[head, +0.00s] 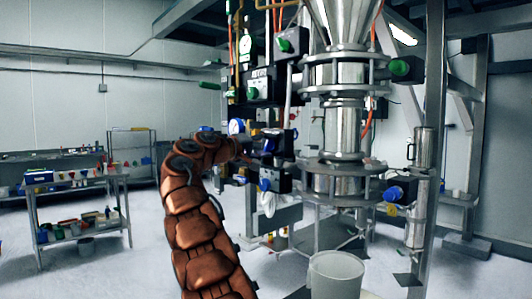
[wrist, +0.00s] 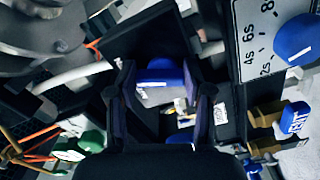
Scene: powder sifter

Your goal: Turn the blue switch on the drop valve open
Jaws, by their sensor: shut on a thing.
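In the wrist view, a blue switch (wrist: 160,73) with a white mark sits on a dark box between the two black fingers of my gripper (wrist: 168,92). The fingers are closed about its sides, and their tips hide part of it. In the head view my gripper (head: 272,146) reaches the dark boxes left of the steel column, and the switch it holds is hard to make out there. The steel column (head: 343,130) runs down from a funnel. I cannot tell from the pictures which box belongs to the drop valve.
A dial with second marks and a blue knob (wrist: 297,40) is close on the right in the wrist view. Green knobs (head: 283,45) and cables crowd the column. A white bucket (head: 335,275) stands below it. A shelf cart (head: 78,210) is at the left.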

